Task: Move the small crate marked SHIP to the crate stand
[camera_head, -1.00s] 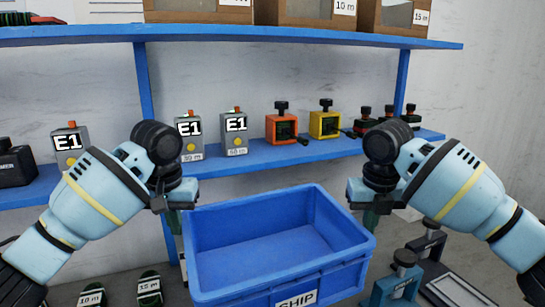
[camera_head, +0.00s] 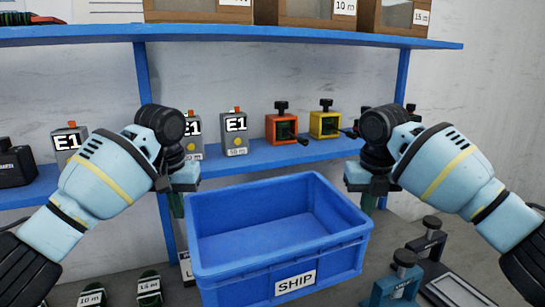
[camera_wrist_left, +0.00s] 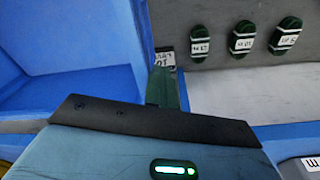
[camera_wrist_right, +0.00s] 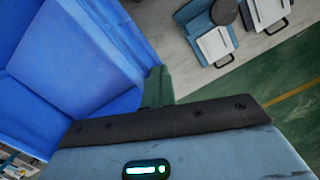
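The blue crate marked SHIP (camera_head: 315,255) is upright and empty, in the middle of the head view, in front of the blue shelf. My left gripper (camera_head: 178,203) is at the crate's left side and my right gripper (camera_head: 369,203) at its right side. Their green fingers are outside the walls, near the rim. In the left wrist view the finger (camera_wrist_left: 164,88) lies beside the crate wall (camera_wrist_left: 80,85); in the right wrist view the finger (camera_wrist_right: 157,86) does too. Each shows as one central shape, seemingly shut; exact contact is hard to see. I cannot identify the crate stand.
The blue shelf (camera_head: 225,165) behind holds several E1 boxes, an orange device (camera_head: 283,128) and a yellow one (camera_head: 325,122). Blue-grey fixtures (camera_head: 400,285) stand low at the right. Green coils (camera_head: 149,288) lie low at the left.

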